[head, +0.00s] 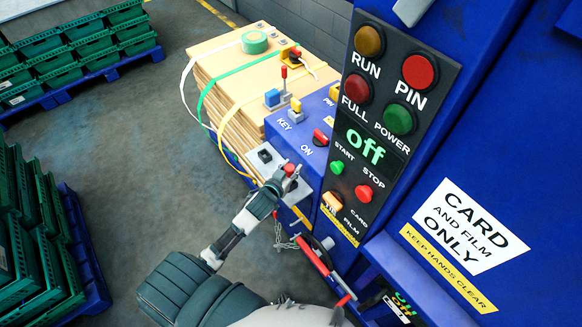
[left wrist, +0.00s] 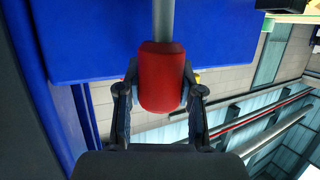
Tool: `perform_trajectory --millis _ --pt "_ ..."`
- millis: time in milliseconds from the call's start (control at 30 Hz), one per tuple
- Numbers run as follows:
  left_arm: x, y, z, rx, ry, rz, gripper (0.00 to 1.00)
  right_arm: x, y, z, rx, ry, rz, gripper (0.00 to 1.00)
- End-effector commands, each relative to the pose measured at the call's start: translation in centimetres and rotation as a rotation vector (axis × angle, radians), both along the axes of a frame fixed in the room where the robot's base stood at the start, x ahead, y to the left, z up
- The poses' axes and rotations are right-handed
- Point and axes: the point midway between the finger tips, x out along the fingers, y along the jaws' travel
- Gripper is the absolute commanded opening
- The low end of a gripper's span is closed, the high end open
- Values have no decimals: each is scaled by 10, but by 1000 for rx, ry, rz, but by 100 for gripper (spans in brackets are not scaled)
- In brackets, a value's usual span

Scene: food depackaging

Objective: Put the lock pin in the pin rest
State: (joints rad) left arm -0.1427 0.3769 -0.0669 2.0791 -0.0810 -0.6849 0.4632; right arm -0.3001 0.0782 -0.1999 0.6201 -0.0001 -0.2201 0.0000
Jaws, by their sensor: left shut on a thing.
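The lock pin shows a red grip (head: 289,169) in the head view, held at the end of my left arm beside the blue machine. In the left wrist view its red grip (left wrist: 162,75) sits between the two fingers, with a grey shaft running up out of the picture. My left gripper (head: 280,181) is shut on the red grip. I cannot tell whether the shaft's far end touches anything. My right gripper is not in view.
The button panel (head: 372,120) reads "off". A red bar (head: 313,256) and chain are below. Green crates (head: 90,43) stand left; open floor lies between.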

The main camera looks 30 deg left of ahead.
Motion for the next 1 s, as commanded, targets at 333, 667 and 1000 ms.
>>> perform_trajectory --millis 333,667,1000 --pt "0 0 -2 0 -1 0 66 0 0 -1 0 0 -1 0" --pt "-11 -1 -1 -1 2 -1 66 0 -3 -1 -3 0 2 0" --pt "-79 -4 21 -2 3 0 66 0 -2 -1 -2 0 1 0"
